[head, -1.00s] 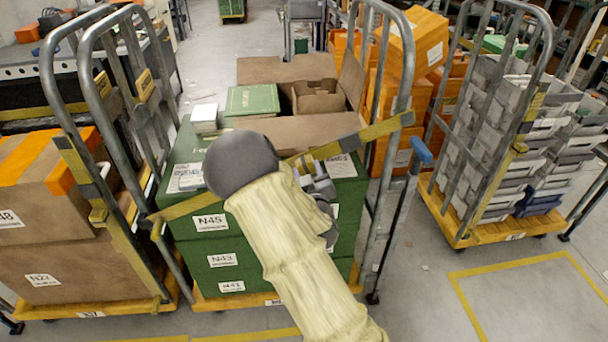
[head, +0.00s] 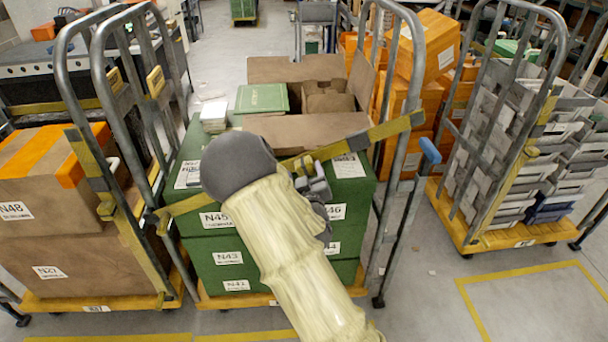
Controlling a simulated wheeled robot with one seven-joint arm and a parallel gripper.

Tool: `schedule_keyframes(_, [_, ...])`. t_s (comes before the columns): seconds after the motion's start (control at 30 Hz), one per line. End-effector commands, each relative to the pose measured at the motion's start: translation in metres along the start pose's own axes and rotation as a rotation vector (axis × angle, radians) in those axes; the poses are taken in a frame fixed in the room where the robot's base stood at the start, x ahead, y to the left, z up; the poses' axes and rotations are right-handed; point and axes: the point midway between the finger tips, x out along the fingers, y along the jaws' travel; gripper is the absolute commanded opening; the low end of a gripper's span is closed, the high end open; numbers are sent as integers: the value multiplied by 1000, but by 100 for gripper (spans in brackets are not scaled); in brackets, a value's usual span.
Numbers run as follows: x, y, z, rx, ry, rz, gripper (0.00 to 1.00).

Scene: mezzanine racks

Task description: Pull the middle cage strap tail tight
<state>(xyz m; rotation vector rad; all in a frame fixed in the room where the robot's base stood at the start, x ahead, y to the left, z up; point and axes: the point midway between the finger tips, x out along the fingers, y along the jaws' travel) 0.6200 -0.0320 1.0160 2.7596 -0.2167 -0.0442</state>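The middle cage (head: 412,75) has grey tube sides and holds stacked green crates (head: 228,259) with an open brown carton (head: 300,128) on top. A yellow-olive strap (head: 375,135) runs across its front, sloping down from the right upright to the left upright. Its lower left stretch (head: 185,206) shows beside my arm; my arm hides the middle. My gripper (head: 316,184) is at the strap, in front of the upper crate. Its fingers are small and partly hidden by my wrist, so I cannot tell whether they hold the strap. I cannot make out a separate loose tail.
A left cage (head: 75,75) with brown cartons (head: 75,255) stands close beside the middle one. A right cage (head: 548,95) holds grey bins. A blue-ended lever (head: 430,152) sticks out at the middle cage's right post. Open floor with yellow lines (head: 530,275) lies front right.

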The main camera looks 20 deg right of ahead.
Motion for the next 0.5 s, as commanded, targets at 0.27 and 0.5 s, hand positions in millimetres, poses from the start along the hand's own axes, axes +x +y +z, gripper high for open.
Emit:
schedule_keyframes(0.27, [-12, 0, 1, 0, 0, 2, 67])
schedule_keyframes(0.5, [-47, -1, 1, 2, 0, 1, 67])
